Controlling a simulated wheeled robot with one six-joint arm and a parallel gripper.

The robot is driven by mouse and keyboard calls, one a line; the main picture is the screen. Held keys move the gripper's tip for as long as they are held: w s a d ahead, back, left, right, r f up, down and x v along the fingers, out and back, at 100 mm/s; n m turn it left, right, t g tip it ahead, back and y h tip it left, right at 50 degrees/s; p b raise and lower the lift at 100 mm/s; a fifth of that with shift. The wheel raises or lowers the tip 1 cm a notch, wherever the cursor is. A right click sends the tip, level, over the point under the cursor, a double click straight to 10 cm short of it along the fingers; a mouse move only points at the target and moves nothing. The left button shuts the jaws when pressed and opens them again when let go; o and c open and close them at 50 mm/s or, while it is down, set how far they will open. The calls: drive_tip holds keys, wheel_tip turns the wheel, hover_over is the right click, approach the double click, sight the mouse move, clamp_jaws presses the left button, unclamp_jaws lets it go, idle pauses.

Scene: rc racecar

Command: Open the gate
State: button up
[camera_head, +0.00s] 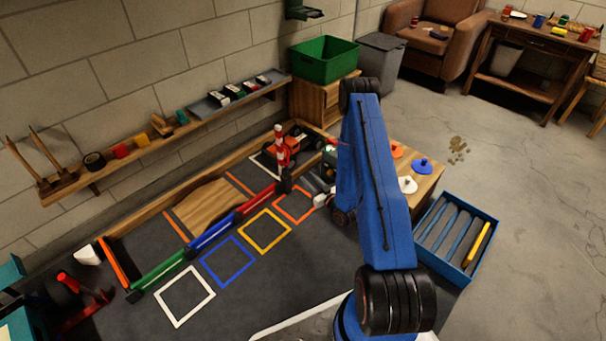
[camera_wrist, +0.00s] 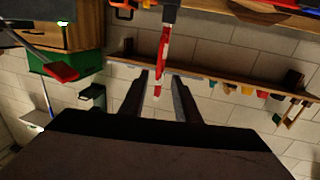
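A red-and-white striped upright post (camera_head: 282,150) stands at the far end of a low barrier with green, blue and red sections (camera_head: 211,232). I cannot tell for certain which part is the gate. In the wrist view, a red-and-white striped piece (camera_wrist: 163,48) shows in line with the space between my fingers; contact cannot be judged. My gripper (camera_wrist: 161,76) is open, its two dark fingers apart. In the head view my blue arm largely hides the gripper, near the right of the post.
An orange vehicle (camera_head: 300,145) stands behind the post. A wooden ramp (camera_head: 207,203) lies behind the barrier, and floor squares lie in front. A wall shelf (camera_head: 150,150), green bin (camera_head: 325,58) and blue tray (camera_head: 487,213) surround the area.

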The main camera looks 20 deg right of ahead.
drive_tip(key=shift+s+d, duration=0.25)
drive_tip(key=shift+s, duration=0.9)
drive_tip(key=shift+w, duration=0.1)
drive_tip(key=w+r+n+g+h, duration=0.1)
drive_tip(key=w+r+g, duration=0.15)
drive_tip(key=r, duration=0.55)
drive_tip(key=w+r+n+g, duration=0.1)
drive_tip(key=w+r, duration=0.3)
drive_tip(key=r, duration=0.5)
drive_tip(key=s+a+r+m+g+h, duration=0.1)
drive_tip(key=s+r+g+h, duration=0.15)
drive_tip(key=r, duration=0.65)
drive_tip(key=s+a+r+g+h, duration=0.15)
drive_tip(key=s+r, duration=0.25)
drive_tip(key=r, duration=0.5)
drive_tip(key=s+a+r+m+g, duration=0.1)
drive_tip(key=s+a+r, duration=0.1)
drive_tip(key=s+r, duration=0.5)
drive_tip(key=s+a+r+m+g, duration=0.1)
drive_tip(key=s+a+r, duration=0.25)
drive_tip(key=s, duration=0.65)
drive_tip(key=s+a+r+g, duration=0.1)
drive_tip(key=s+a+r, duration=0.1)
drive_tip(key=s, duration=1.1)
drive_tip(key=s+a+r+m+g+y, duration=0.1)
drive_tip(key=s+a+r+g, duration=0.1)
drive_tip(key=s, duration=1.1)
drive_tip(key=shift+a+r+y, duration=0.25)
drive_tip(key=shift+a+y, duration=0.05)
drive_tip(key=shift+a, duration=0.3)
